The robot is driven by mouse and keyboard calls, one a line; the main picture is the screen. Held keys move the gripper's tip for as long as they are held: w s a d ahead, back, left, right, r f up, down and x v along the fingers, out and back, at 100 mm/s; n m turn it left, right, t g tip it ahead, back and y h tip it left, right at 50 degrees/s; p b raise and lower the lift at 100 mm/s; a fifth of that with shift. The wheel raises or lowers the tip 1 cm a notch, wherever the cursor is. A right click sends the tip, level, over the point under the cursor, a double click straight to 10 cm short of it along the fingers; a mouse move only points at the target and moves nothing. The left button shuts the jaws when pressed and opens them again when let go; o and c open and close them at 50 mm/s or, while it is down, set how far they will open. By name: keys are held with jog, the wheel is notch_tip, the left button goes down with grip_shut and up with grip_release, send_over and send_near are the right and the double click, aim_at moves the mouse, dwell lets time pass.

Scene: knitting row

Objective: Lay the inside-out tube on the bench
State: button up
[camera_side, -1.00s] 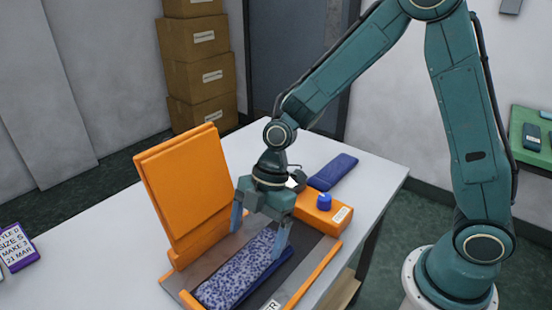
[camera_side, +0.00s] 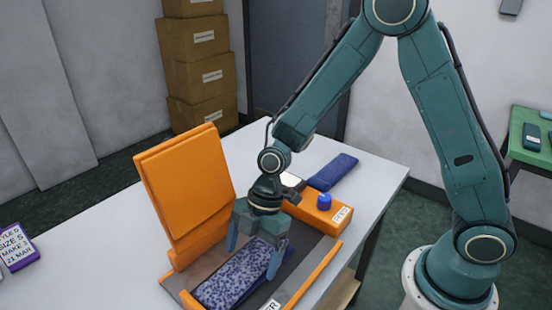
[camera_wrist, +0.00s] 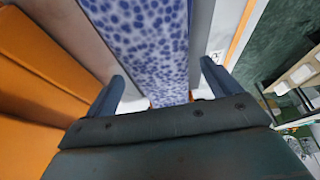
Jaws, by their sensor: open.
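A long blue-and-white speckled fabric piece (camera_side: 225,284), which looks like the tube, lies flat on the grey bed of an orange-framed fixture on the bench (camera_side: 110,235). A plain navy strip shows along its right side. My gripper (camera_side: 253,262) is open just above the piece, with its two blue fingers apart on either side of it. In the wrist view the speckled piece (camera_wrist: 145,45) runs between the fingers of my gripper (camera_wrist: 163,78). I cannot tell whether the fingers touch it. Part of the piece is hidden behind my gripper.
The fixture's orange panel (camera_side: 185,185) stands raised left of my gripper. An orange box with a blue knob (camera_side: 324,203) is behind right. A navy folded piece (camera_side: 333,172) lies at the back. A purple-edged card (camera_side: 17,246) is far left.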

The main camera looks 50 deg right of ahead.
aim_at(252, 257)
jog(key=c, duration=1.1)
jog(key=shift+o, duration=0.2)
jog(key=shift+r, duration=0.1)
notch_tip(252, 257, up, 20)
dwell(0.4)
